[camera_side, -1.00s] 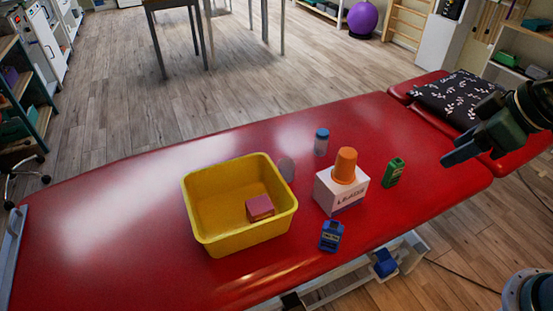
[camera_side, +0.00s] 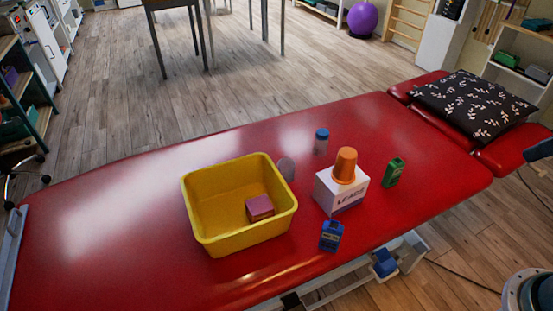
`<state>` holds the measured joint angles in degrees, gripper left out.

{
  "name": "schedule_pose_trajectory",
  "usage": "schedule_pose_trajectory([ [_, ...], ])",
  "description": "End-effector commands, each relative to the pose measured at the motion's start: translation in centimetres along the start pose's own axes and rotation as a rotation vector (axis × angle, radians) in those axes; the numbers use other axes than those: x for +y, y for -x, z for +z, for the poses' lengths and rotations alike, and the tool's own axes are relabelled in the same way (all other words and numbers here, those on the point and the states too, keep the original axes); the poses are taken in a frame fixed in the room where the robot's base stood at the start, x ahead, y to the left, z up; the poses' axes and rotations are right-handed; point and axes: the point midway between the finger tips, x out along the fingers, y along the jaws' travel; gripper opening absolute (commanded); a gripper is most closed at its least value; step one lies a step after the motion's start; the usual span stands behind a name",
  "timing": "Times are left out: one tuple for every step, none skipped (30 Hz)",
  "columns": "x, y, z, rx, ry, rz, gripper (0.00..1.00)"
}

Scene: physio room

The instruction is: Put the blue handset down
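The blue handset (camera_side: 331,236) stands upright on the red treatment table (camera_side: 120,222), near its front edge. It is just in front of the white box marked LEADS (camera_side: 340,192), and nothing is holding it. A part of my gripper (camera_side: 540,150) shows at the right picture edge, over the table's right end and far from the handset. Most of the gripper is out of the picture, so its opening cannot be judged.
An orange cup (camera_side: 345,165) sits upside down on the box. A green handset (camera_side: 393,172), a blue-capped bottle (camera_side: 321,141) and a grey rounded object (camera_side: 286,169) stand nearby. A yellow bin (camera_side: 218,242) holds a reddish block (camera_side: 260,207). A patterned pillow (camera_side: 472,104) lies far right.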

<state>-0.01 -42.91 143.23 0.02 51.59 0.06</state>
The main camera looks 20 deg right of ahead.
Motion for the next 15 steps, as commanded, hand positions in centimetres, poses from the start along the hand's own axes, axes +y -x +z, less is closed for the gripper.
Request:
schedule_pose_trajectory([
  [-0.1,-0.1,-0.1,-0.002,0.003,-0.001,0.15],
  [-0.1,-0.1,-0.1,-0.004,0.004,-0.002,0.1],
  [-0.1,-0.3,-0.2,-0.008,0.007,-0.004,0.02],
  [-0.2,-0.4,-0.3,-0.011,0.01,-0.005,0.0],
  [-0.3,-0.6,-0.5,-0.015,0.013,-0.007,0.0],
  [-0.4,-0.8,-0.7,-0.02,0.018,-0.009,0.0],
  [-0.5,-1.0,-0.9,-0.026,0.023,-0.011,0.0],
  [-0.6,-1.2,-1.0,-0.031,0.027,-0.014,0.0],
  [-0.8,-1.6,-1.3,-0.041,0.035,-0.017,0.0],
  [-0.9,-1.9,-1.5,-0.048,0.041,-0.02,0.0],
  [-1.1,-2.2,-1.7,-0.056,0.048,-0.024,0.0],
  [-1.3,-2.7,-2.0,-0.067,0.057,-0.028,0.0],
  [-1.5,-3.1,-2.3,-0.076,0.064,-0.031,0.0],
  [-1.7,-3.5,-2.5,-0.084,0.072,-0.034,0.0],
  [-2.0,-4.1,-2.8,-0.095,0.082,-0.039,0.0],
])
